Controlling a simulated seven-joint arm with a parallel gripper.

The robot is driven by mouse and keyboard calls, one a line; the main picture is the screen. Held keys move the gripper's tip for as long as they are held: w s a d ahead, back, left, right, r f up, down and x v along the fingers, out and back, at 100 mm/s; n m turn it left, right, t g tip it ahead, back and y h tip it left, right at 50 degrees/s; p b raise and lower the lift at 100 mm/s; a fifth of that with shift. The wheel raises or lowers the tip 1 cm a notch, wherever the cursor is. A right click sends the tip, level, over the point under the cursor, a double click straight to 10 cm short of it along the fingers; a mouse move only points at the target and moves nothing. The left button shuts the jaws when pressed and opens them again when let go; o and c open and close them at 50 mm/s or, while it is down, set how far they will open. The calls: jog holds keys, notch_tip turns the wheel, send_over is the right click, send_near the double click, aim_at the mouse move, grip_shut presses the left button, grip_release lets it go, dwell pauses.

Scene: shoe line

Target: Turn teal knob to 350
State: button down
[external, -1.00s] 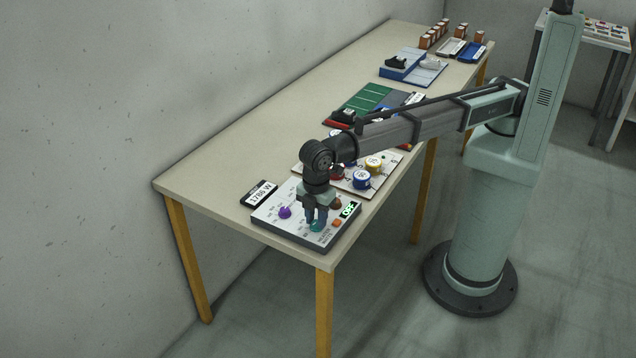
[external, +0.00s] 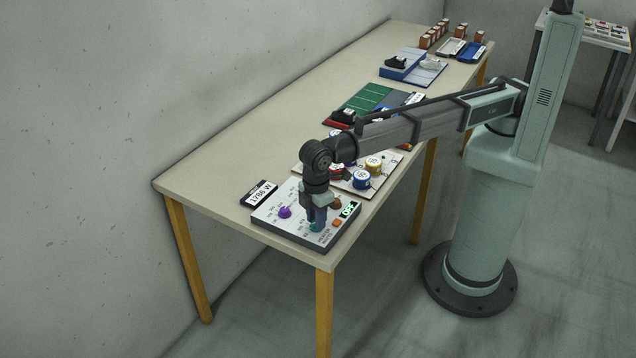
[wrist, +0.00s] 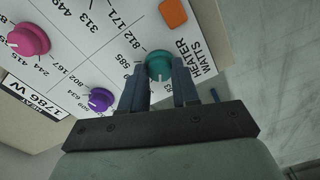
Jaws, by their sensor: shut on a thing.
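The teal knob (wrist: 159,65) is on the white control panel, beside the words "HEATER WATTS" in the wrist view. My gripper (wrist: 158,80) is shut on the teal knob, one finger on each side of it. In the external view my gripper (external: 317,225) points down over the panel's front corner and covers most of the teal knob.
A purple knob (external: 285,212) and an orange button (external: 337,223) are nearby on the panel (external: 284,232). A pink knob (wrist: 29,40) shows in the wrist view. A "1786 W" card (external: 259,194) lies behind the panel. A board with a blue knob (external: 361,179) stands beyond.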

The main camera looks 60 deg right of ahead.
jog(key=shift+m, duration=1.6)
jog(key=c, duration=0.8)
grip_release()
jog(key=shift+r, duration=0.1)
notch_tip(320, 180, up, 14)
jog(key=shift+f, duration=0.15)
